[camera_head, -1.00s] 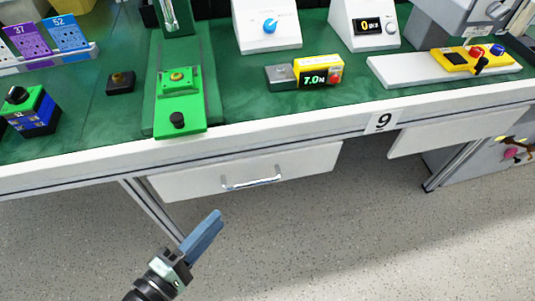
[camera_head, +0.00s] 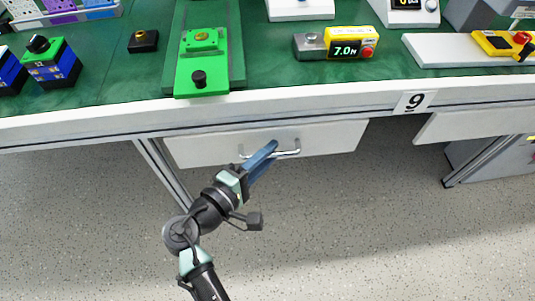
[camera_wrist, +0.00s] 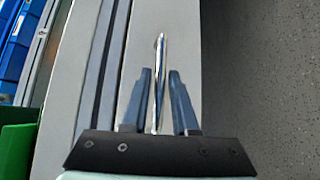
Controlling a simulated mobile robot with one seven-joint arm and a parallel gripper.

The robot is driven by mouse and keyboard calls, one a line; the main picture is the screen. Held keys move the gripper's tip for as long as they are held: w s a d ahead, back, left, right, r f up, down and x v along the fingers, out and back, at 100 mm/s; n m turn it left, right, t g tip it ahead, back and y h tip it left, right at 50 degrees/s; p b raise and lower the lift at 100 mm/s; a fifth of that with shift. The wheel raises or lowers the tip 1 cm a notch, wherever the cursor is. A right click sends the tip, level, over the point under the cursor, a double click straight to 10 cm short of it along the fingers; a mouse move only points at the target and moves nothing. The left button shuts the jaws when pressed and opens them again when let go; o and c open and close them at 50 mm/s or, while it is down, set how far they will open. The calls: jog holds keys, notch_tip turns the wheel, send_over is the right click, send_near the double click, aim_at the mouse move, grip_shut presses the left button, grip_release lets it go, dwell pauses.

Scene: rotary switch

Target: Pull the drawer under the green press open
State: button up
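The drawer (camera_head: 205,149) under the green press (camera_head: 204,62) has a plain white front and appears shut below the bench edge. Its silver bar handle (camera_head: 288,152) is partly hidden by my gripper (camera_head: 264,159) in the head view. In the wrist view, my gripper (camera_wrist: 160,98) has its two blue fingers apart. The handle (camera_wrist: 158,75) runs lengthwise between them, with a gap visible on both sides. I cannot tell how deep the fingers reach past the bar. The drawer front (camera_wrist: 185,45) lies behind the handle.
A second white drawer front (camera_head: 470,125) is at the right. A metal table leg (camera_head: 165,175) stands left of my arm. The speckled floor (camera_head: 360,230) in front is clear.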

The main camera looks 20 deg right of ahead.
grip_shut()
dwell(1.4)
